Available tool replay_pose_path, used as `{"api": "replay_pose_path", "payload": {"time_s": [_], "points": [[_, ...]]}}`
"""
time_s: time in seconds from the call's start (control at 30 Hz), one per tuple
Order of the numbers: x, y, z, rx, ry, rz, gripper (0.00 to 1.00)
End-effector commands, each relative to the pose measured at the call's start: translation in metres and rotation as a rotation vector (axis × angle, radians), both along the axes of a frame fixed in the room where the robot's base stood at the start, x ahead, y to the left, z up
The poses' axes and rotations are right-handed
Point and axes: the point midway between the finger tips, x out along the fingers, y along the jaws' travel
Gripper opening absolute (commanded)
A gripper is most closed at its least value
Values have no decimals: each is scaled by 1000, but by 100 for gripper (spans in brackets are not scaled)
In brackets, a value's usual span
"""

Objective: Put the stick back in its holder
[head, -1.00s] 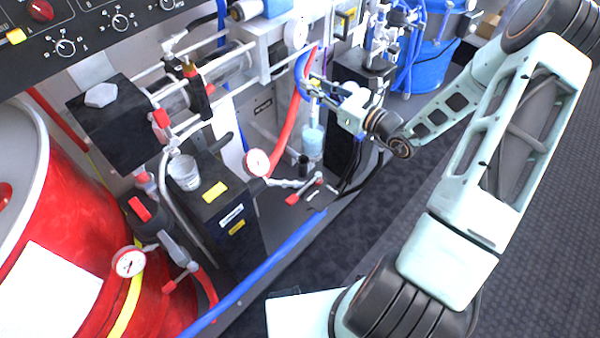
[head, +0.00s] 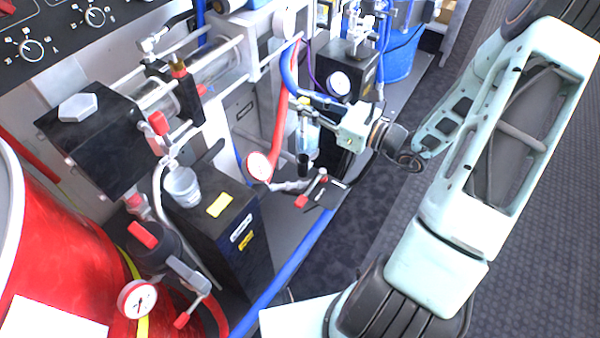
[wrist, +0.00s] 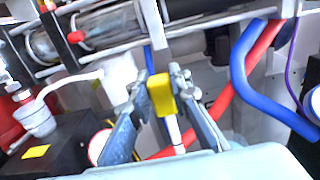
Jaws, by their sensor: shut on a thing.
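My gripper (wrist: 161,98) is shut on the stick, which has a yellow block-like top (wrist: 161,88) and a white shaft (wrist: 174,128) in the wrist view. The shaft's far end is hidden behind the gripper's pale body. In the head view my gripper (head: 306,112) is in front of the machine, above the deck, and the stick is too small to make out clearly. A small dark upright cup (head: 303,165) stands on the deck below my gripper; I cannot tell if it is the holder.
A red hose (head: 281,115) and blue hose (head: 290,75) run close beside my gripper. A pressure gauge (head: 258,167) and red-handled valve (head: 312,190) sit low in front. A black box (head: 225,225) carries a clear cup (head: 183,186). Open floor lies right of the blue rail (head: 290,275).

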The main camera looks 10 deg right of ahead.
Motion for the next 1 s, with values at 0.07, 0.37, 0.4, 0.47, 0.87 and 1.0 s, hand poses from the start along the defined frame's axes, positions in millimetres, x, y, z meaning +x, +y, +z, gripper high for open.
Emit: {"api": "replay_pose_path", "payload": {"time_s": [0.07, 0.37, 0.4, 0.47, 0.87, 1.0], "points": [[-1, 0, -6, 1, 1, 1, 0], [-2, 0, -58, 3, 1, 2, 0], [-2, 0, -61, 2, 1, 2, 0], [-2, 0, -64, 1, 0, 2, 0], [-2, 0, -101, 1, 0, 2, 0], [-2, 0, -100, 1, -1, 2, 0]]}}
